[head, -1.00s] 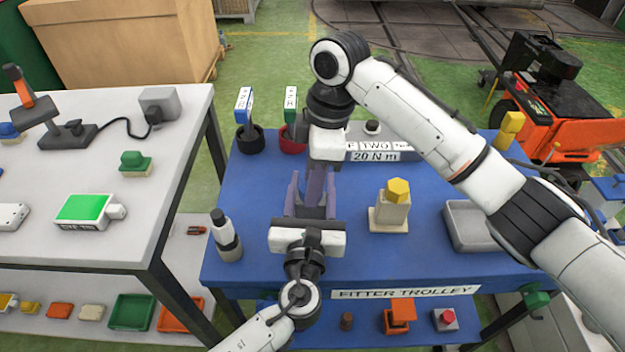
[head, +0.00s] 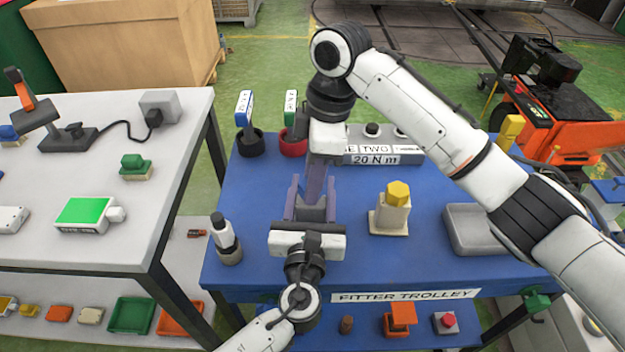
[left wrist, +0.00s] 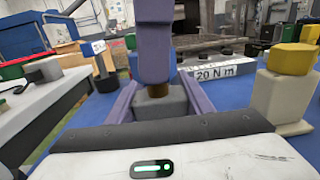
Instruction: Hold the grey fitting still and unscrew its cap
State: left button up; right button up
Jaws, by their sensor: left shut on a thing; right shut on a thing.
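The grey fitting (head: 311,212) sits low on the blue trolley top (head: 265,255), between the purple fingers of my left gripper (head: 311,205). In the left wrist view the fitting shows as a grey block (left wrist: 150,107), with a brown neck (left wrist: 157,91) above it. My left gripper is shut on the fitting from the near side. My right gripper (head: 316,190) points down from above, its purple fingers shut right over the neck. The cap is hidden by these fingers, and I cannot see how far it is turned.
A beige block with a yellow hex top (head: 397,194) stands to the right, with a grey tray (head: 462,232) beyond it. A dark-topped white bottle (head: 223,233) stands left. Behind are two cups with tags (head: 250,146) and the 20 N m box (head: 375,158).

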jog(key=shift+r, duration=0.75)
jog(key=shift+r, duration=2.45)
pick_arm(q)
jog(key=o, duration=1.6)
jog(key=shift+r, duration=0.1)
notch_tip(320, 180, up, 10)
jog(key=shift+f, duration=0.2)
